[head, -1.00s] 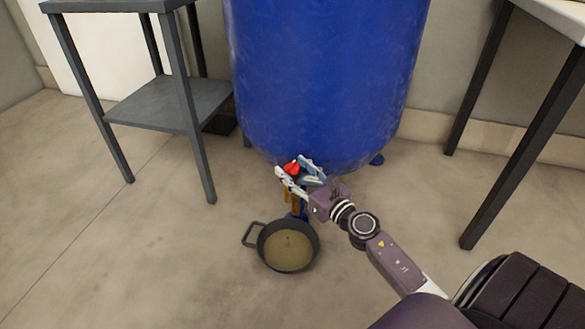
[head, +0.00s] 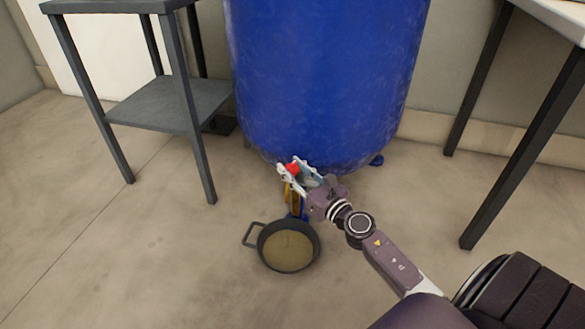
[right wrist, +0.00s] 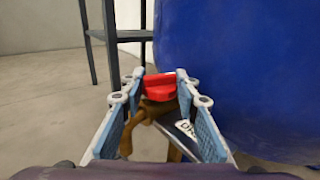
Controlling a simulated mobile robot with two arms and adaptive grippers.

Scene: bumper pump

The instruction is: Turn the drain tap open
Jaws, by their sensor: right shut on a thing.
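The drain tap has a red handle (head: 292,169) and sits low at the front of the blue tank (head: 325,80). Its brass body (right wrist: 150,108) shows in the right wrist view, below the red handle. My right gripper (head: 296,172) is at the tap, with its fingers on both sides of the red handle, shut on it. In the right wrist view the red handle (right wrist: 160,87) sits between the two fingertips. A label with dark letters (right wrist: 187,129) shows beneath the handle, partly hidden by the right finger. My left gripper is not in view.
A dark pan (head: 259,252) with brownish liquid stands on the floor below the tap. A grey shelf table (head: 170,103) stands to the left, and a dark-legged table (head: 520,150) to the right. The floor at the front left is clear.

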